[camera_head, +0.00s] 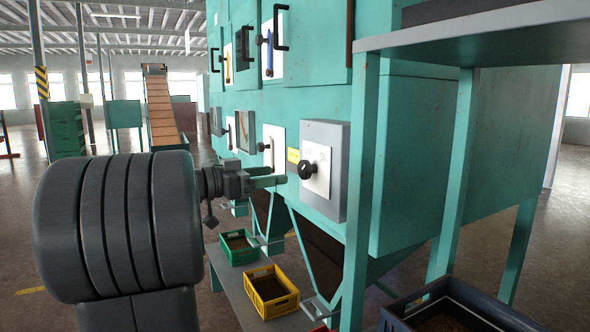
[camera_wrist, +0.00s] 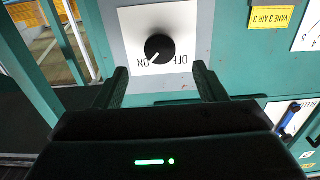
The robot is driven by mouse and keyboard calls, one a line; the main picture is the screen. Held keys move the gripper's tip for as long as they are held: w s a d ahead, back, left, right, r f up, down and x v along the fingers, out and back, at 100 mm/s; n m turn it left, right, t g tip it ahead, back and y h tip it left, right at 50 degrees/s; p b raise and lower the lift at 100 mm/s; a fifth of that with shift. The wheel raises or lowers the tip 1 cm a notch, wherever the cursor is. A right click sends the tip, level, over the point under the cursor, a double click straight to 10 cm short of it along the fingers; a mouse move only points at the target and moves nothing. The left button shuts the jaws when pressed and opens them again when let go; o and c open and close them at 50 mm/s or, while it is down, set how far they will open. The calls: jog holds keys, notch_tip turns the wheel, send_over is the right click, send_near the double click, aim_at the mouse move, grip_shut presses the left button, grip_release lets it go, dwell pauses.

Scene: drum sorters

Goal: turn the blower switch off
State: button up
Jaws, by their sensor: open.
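The blower switch is a round black knob (camera_head: 306,169) on a white plate on a grey box (camera_head: 338,140), fixed to the green sorter. In the wrist view the knob (camera_wrist: 160,47) stands above a plate (camera_wrist: 190,20) whose OFF and ON lettering appears upside down. The knob's white mark points down-left, towards ON. My gripper (camera_head: 279,175) is just left of the knob, apart from it, in the head view. In the wrist view my gripper (camera_wrist: 160,76) is open and empty, its fingers spread to either side below the knob.
A yellow label (camera_wrist: 270,17) is beside the switch box. Green (camera_head: 238,258) and yellow (camera_head: 284,307) crates stand on a low shelf below my gripper. A green post (camera_head: 360,200) rises right of the box. A dark bin (camera_head: 400,318) is at lower right.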

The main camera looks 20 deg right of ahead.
aim_at(302, 171)
jog(key=d, duration=0.2)
jog(key=d+p, duration=0.1)
jog(key=d, duration=0.4)
jog(key=shift+w+d, duration=0.1)
jog(key=shift+w, duration=0.15)
jog(key=c, duration=1)
